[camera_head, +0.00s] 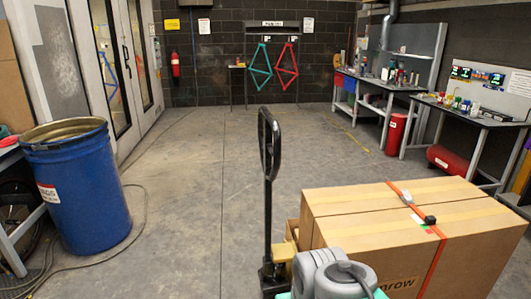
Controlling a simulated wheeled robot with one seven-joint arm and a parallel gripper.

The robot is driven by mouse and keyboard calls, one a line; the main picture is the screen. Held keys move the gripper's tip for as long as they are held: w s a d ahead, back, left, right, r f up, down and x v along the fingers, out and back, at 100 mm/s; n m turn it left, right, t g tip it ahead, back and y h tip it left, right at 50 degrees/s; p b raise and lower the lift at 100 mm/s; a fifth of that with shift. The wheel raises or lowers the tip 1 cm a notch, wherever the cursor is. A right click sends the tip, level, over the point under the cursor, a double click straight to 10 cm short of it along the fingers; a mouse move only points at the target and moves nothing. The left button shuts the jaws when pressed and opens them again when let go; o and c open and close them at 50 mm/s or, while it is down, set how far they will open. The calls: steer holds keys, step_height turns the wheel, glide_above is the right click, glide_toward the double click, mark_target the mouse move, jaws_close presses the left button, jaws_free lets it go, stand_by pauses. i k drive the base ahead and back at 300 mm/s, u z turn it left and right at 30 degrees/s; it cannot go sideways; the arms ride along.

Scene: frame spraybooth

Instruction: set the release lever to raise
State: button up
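A black pallet-truck handle (269,190) stands upright in the middle of the view, with a closed loop grip (264,145) at its top. A small release lever cannot be made out clearly against the dark loop, so its setting cannot be told. The handle's foot meets a dark base with a yellowish part (284,252) beside the cartons. Grey rounded links of my own arm show at the bottom centre, in front of the cartons. My gripper is not in view.
Large strapped cartons (445,240) fill the lower right. A blue drum (85,190) stands at left, with cables on the floor around it. Workbenches (390,83) line the right wall. Bicycle frames (260,66) hang at the back. The middle floor (200,165) is clear.

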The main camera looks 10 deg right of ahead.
mark_target(270, 147)
steer(key=u, duration=0.7)
steer(key=i, duration=0.65)
steer(key=u, duration=0.65)
steer(key=i, duration=1.3)
steer(key=z, duration=0.6)
